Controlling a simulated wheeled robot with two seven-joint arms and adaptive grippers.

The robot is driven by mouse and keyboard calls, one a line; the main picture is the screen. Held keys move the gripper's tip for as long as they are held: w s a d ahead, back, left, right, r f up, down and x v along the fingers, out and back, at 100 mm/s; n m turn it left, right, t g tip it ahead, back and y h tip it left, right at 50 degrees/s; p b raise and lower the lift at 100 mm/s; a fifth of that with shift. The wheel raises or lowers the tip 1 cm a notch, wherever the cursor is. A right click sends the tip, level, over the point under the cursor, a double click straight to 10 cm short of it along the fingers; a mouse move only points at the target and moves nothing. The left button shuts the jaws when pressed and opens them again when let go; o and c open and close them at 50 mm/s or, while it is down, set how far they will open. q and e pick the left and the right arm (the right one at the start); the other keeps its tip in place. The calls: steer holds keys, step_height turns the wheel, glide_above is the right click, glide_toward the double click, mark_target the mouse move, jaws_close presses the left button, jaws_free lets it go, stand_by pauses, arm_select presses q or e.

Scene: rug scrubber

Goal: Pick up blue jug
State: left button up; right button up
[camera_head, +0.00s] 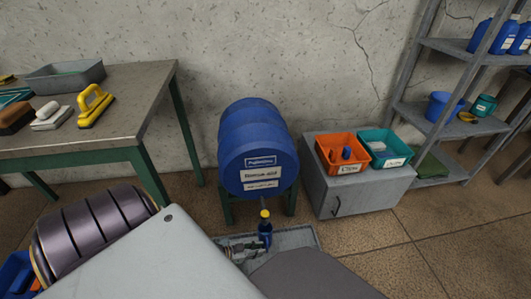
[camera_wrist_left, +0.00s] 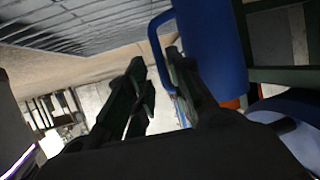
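A small blue jug (camera_head: 265,228) with a yellow top stands at the grey tray under the barrel in the head view. In the left wrist view a blue jug (camera_wrist_left: 215,45) with a loop handle fills the upper middle, close to the fingers; it looks like the same one. My left gripper (camera_head: 240,248) is just left of the jug, partly hidden by my arm. In the wrist view its two dark fingers (camera_wrist_left: 163,95) are apart. The lower handle passes behind the right finger; I cannot tell if they touch. My right gripper is not in view.
A blue barrel (camera_head: 258,150) on a green stand rises behind the jug. The grey tray (camera_head: 300,237) lies below it. A grey cabinet (camera_head: 330,195) with orange and teal bins stands right. A workbench (camera_head: 135,100) is left; shelves (camera_head: 455,130) hold more blue containers.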

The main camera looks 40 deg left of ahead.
mark_target(267, 251)
arm_select(q)
steer(key=shift+w+d+f, duration=0.1)
steer(key=shift+w, duration=0.1)
stand_by(0.3)
steer(key=shift+b+x, duration=1.4)
steer(key=shift+x, duration=1.1)
steer(key=shift+f, duration=0.1)
jaws_close()
